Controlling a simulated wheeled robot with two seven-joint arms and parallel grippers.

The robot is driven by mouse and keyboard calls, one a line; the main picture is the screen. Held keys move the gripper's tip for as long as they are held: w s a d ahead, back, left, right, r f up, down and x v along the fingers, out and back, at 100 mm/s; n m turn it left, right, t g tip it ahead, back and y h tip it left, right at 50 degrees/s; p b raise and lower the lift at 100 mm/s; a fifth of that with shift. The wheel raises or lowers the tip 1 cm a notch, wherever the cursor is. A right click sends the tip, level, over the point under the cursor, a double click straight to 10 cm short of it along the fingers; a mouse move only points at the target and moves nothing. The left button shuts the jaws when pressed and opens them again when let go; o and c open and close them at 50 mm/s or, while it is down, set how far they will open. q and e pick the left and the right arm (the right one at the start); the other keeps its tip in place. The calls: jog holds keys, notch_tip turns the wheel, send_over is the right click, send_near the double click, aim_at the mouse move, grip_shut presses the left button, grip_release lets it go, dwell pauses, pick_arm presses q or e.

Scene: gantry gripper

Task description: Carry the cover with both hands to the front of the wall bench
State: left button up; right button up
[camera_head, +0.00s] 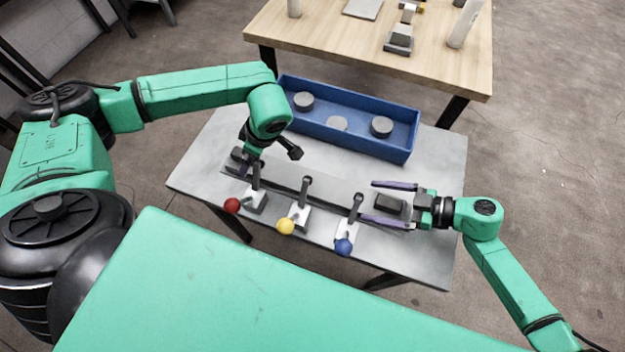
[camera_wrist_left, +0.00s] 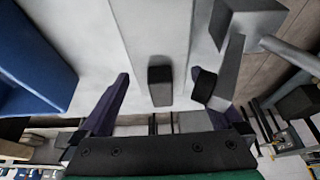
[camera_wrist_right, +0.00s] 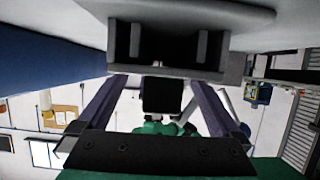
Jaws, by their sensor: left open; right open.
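The cover (camera_head: 285,183) looks like a long flat grey plate lying on the grey table, with a dark block-shaped handle near each end. My right gripper (camera_head: 368,201) is open, its purple fingers on either side of the right handle (camera_head: 390,206). In the right wrist view this handle (camera_wrist_right: 163,95) shows between the open fingers. My left gripper (camera_head: 246,163) is over the left end, partly hidden by its own wrist. In the left wrist view its open fingers stand on either side of the left handle (camera_wrist_left: 160,82). I cannot tell whether any finger touches a handle.
Levers with red (camera_head: 232,204), yellow (camera_head: 285,226) and blue (camera_head: 344,246) knobs stand along the cover's near edge. A blue tray (camera_head: 345,137) with grey discs sits behind it. A wooden-topped bench (camera_head: 345,45) with several items stands beyond. Open floor lies to the right.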

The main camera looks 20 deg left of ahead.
pick_arm(q)
jog(key=shift+a+f, duration=0.2)
jog(key=shift+f, duration=0.35)
pick_arm(e)
jog(key=shift+a+f, duration=0.2)
jog(key=shift+a, duration=0.35)
pick_arm(q)
grip_shut()
pick_arm(e)
grip_shut()
pick_arm(q)
jog(key=shift+r, duration=0.1)
pick_arm(e)
jog(key=shift+r, duration=0.1)
